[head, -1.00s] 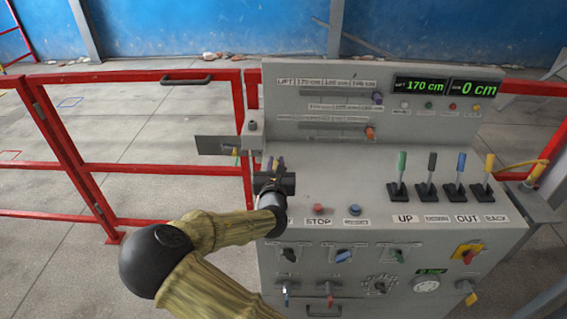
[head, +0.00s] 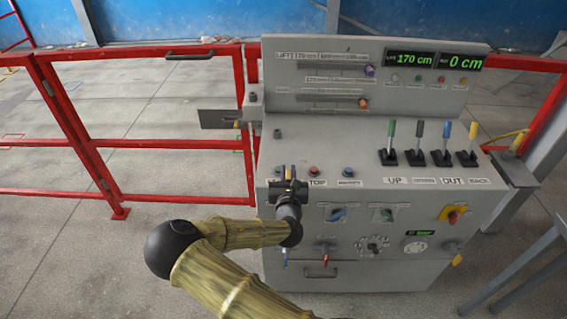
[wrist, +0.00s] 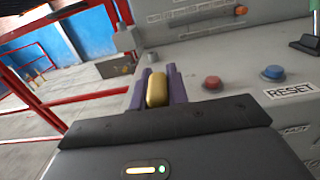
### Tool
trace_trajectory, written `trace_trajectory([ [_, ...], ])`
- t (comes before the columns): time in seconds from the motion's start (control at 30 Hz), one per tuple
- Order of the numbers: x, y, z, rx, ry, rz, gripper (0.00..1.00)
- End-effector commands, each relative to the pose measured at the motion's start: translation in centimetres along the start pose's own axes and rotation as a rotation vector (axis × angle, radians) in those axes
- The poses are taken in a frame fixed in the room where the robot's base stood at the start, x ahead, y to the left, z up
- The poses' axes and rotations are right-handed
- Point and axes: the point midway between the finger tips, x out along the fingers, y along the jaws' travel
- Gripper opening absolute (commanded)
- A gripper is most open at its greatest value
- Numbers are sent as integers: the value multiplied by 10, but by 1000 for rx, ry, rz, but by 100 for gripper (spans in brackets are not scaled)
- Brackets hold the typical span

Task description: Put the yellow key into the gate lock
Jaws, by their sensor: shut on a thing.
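My gripper (head: 288,173) is at the near left edge of the grey control console. In the wrist view its two purple fingers (wrist: 159,76) are shut on a yellow key (wrist: 157,90), of which a rounded yellow part shows. The gate lock (head: 253,97) is a grey box at the gate post by the console's left side, with a dark plate (head: 217,119) and a small yellow part (head: 237,124). It also shows in the wrist view (wrist: 125,42), ahead and left of the fingers. The key is apart from the lock. The keyhole cannot be made out.
The console top (head: 330,150) carries several levers at the right and a red button (head: 314,171) and a blue button (head: 347,172) close right of my gripper. Knobs line its front. A red gate (head: 150,130) stands at the left.

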Motion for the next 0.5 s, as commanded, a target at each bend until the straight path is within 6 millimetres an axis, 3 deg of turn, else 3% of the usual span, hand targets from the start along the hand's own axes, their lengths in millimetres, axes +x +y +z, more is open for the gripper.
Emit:
trace_trajectory([
  [0.27,-15,-42,-41,-6,-1,-10,0],
  [0.5,-50,-96,-96,-11,14,-2,0],
])
